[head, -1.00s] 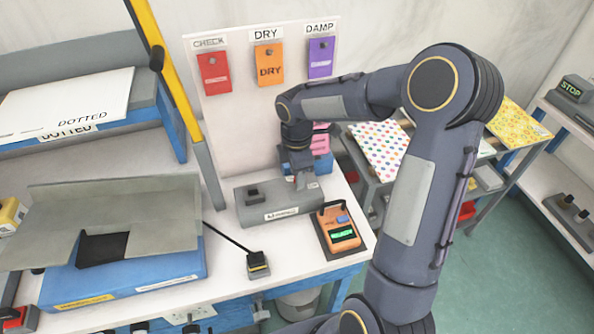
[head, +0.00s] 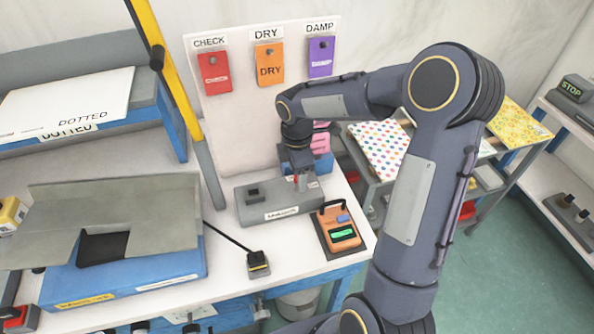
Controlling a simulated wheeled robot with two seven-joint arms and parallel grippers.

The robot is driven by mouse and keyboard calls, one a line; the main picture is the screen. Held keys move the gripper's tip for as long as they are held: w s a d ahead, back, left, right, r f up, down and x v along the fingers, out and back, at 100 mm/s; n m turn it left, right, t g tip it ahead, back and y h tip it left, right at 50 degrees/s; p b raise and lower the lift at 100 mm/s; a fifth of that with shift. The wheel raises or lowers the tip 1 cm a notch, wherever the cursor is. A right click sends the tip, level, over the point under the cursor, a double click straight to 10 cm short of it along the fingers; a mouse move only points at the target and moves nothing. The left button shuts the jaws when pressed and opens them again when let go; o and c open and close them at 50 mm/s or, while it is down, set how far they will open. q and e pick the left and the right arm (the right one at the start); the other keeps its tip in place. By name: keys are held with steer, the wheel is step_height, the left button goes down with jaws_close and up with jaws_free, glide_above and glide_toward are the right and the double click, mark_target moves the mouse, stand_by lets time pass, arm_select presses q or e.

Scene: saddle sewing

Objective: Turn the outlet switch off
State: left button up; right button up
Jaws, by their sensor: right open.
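The outlet is a long grey box (head: 262,208) on the white bench, with a dark socket (head: 253,193) on its left top and a white label on its front. A small red part (head: 296,180), which looks like the switch, shows near the right end of its top. My right gripper (head: 301,184) points down over that end, open, with its fingers right by the red part. I cannot tell whether they touch it. The gripper partly hides the switch, so its position is unclear. My left gripper is not in view.
An orange meter (head: 342,232) with a green display lies right of the outlet. A black cable runs to a small dark plug block (head: 258,264) in front. The backboard (head: 235,120) with red, orange and purple tags stands behind. A yellow post (head: 170,75) stands left.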

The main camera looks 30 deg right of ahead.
step_height(320, 180, up, 7)
steer(key=shift+r+b, duration=0.1)
steer(key=shift+b, duration=0.25)
steer(key=shift+r, duration=0.3)
steer(key=shift+s+r, duration=0.1)
steer(key=shift+s, duration=0.05)
steer(key=s+a+m+t+y, duration=0.2)
steer(key=s+a+m, duration=0.1)
steer(key=s+m, duration=0.5)
steer(key=s+a+r+m+t+y, duration=0.1)
steer(key=s+a+m+t, duration=0.2)
steer(key=s+m, duration=0.6)
steer(key=s+a, duration=0.1)
steer(key=s, duration=0.3)
steer(key=shift+s+a+r+t+y, duration=0.2)
steer(key=shift+s+t+y, duration=0.1)
steer(key=shift+s+y, duration=0.1)
